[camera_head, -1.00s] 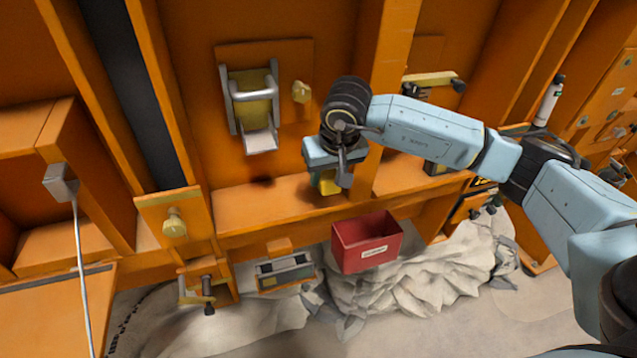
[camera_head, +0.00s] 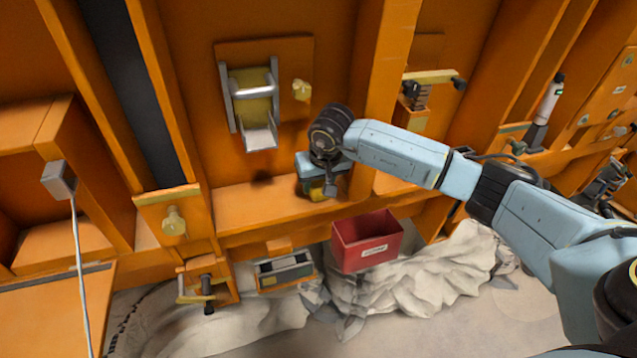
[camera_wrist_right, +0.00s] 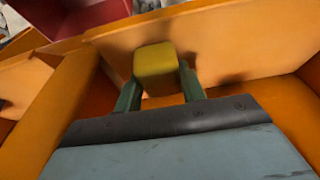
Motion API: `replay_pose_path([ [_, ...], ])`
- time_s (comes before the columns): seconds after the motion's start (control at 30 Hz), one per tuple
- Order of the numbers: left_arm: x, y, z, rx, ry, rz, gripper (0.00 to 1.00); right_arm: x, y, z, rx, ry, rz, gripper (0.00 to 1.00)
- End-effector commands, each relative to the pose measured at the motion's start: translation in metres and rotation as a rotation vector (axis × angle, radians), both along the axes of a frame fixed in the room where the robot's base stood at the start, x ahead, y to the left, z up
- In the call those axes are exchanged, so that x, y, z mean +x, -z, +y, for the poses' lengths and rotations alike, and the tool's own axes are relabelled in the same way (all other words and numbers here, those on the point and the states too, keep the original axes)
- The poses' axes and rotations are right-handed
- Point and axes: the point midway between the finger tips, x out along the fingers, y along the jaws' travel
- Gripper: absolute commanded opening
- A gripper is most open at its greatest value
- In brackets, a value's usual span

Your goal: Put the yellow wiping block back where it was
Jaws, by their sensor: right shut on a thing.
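The yellow wiping block (camera_wrist_right: 156,66) is between the two green fingers of my right gripper (camera_wrist_right: 158,88) in the right wrist view. The fingers are shut on its sides. In the head view my right gripper (camera_head: 319,192) is low over the orange ledge (camera_head: 265,204), beside an upright post. Only a small part of the block shows there, below the gripper body. I cannot tell whether the block touches the ledge. My left gripper is not in view.
A red bin (camera_head: 366,241) hangs just below and right of the gripper. A metal-framed holder with a yellow roll (camera_head: 252,100) and a yellow knob (camera_head: 301,90) are on the wall above. An orange post (camera_head: 377,110) stands close on the right. The ledge's left part is clear.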

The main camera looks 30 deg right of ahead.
Motion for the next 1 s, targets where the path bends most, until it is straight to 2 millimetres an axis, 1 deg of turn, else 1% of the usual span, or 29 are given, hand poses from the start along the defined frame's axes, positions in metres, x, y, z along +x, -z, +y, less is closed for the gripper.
replay_pose_path([
  [0.1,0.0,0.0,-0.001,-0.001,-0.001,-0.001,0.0,0.0,-0.001,0.0,0.0,0.0,-0.001,0.19],
  [0.23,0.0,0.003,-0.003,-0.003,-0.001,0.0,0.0,0.0,0.003,0.0,-0.001,0.0,0.0,0.19],
  [0.27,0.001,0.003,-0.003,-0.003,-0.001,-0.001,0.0,0.0,0.003,0.0,-0.001,0.0,0.0,0.43],
  [0.4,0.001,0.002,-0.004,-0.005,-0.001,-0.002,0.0,0.0,0.002,0.0,0.0,0.0,0.0,0.61],
  [0.67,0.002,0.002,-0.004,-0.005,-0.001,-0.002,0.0,0.0,0.002,0.0,0.0,0.0,0.0,0.62],
  [0.77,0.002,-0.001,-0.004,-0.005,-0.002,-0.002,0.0,0.0,-0.002,0.0,0.0,0.001,0.0,0.62],
  [0.87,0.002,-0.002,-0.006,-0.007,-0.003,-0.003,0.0,-0.004,-0.013,0.001,0.0,0.0,-0.004,0.62],
  [1.0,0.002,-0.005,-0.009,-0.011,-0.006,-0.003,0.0,-0.014,-0.04,0.003,-0.002,-0.001,-0.005,0.62],
])
